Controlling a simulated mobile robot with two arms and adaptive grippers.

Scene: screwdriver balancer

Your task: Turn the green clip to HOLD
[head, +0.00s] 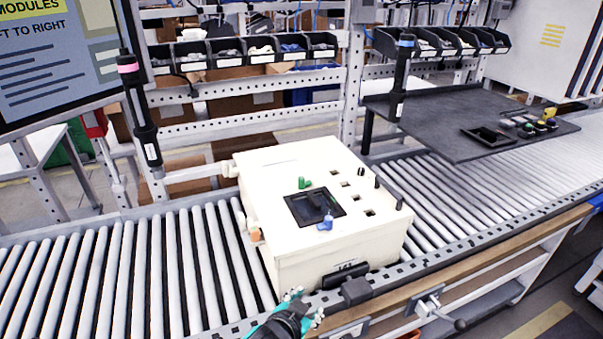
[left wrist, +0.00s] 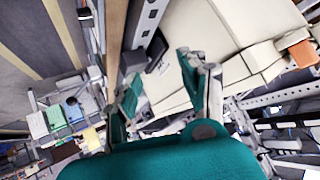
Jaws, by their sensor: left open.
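The green clip (head: 304,183) is small and sits on top of the cream box (head: 262,172), at the back left edge of a dark square opening (head: 298,210). No HOLD mark can be read. My left gripper (head: 306,306) is at the bottom of the head view, in front of the box's near side and well apart from the clip. It is open and empty. In the left wrist view its two teal fingers (left wrist: 158,78) stand apart, with the cream box (left wrist: 205,22) beyond them. The green clip does not show there. My right gripper is not in view.
A blue clip (head: 325,224) sits at the opening's front edge. Black pegs (head: 376,181) stand on the box's right side. The box rests on a roller conveyor (head: 120,265). Two hanging screwdrivers (head: 139,110) (head: 402,75) flank it. A dark shelf (head: 450,135) is at right.

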